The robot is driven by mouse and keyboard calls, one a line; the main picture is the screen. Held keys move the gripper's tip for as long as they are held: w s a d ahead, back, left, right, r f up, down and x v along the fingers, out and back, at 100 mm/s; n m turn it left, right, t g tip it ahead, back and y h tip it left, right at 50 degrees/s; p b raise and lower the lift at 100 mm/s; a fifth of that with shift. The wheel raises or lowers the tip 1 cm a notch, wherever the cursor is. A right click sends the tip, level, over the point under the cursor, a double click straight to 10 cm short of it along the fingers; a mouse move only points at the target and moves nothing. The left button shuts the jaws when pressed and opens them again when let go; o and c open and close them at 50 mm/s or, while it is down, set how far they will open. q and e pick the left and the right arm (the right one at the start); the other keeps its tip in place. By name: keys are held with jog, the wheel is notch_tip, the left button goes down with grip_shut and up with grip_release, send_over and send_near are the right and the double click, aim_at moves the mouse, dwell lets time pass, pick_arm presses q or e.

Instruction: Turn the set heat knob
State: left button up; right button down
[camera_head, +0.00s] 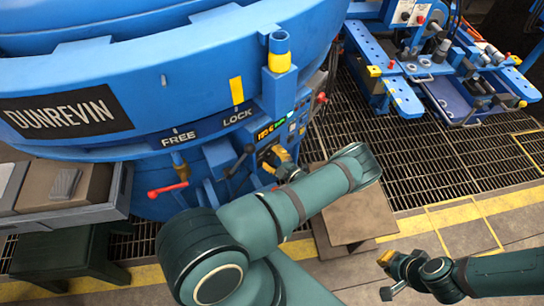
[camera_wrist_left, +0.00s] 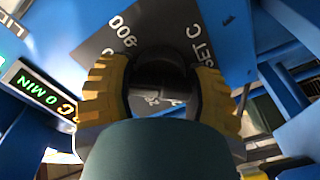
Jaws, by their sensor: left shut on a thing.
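The set heat knob (camera_wrist_left: 160,72) is a dark round knob on a grey panel plate marked "900" and "SET C" in the left wrist view. My left gripper (camera_wrist_left: 162,88) has its yellow-padded fingers on both sides of the knob and is shut on it. In the head view my left gripper (camera_head: 276,160) is at the control panel on the blue furnace, and its fingers hide the knob there. My right gripper (camera_head: 386,276) is low at the right, apart from the furnace, with its fingers spread and nothing between them.
A lit display (camera_head: 270,128) is just above my left gripper; it also shows in the left wrist view (camera_wrist_left: 40,95). A red-handled lever (camera_head: 168,189) sticks out left of the panel. A grey tray (camera_head: 75,205) stands at the left. A blue bench (camera_head: 440,85) stands at the back right.

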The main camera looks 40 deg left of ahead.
dwell(0.4)
pick_arm(q)
jog(key=o, duration=1.2)
jog(key=shift+d, duration=0.15)
jog(key=d, duration=0.8)
jog(key=s+d, duration=0.1)
jog(key=d, duration=0.2)
jog(key=shift+s+d, duration=0.1)
jog(key=shift+d, duration=0.3)
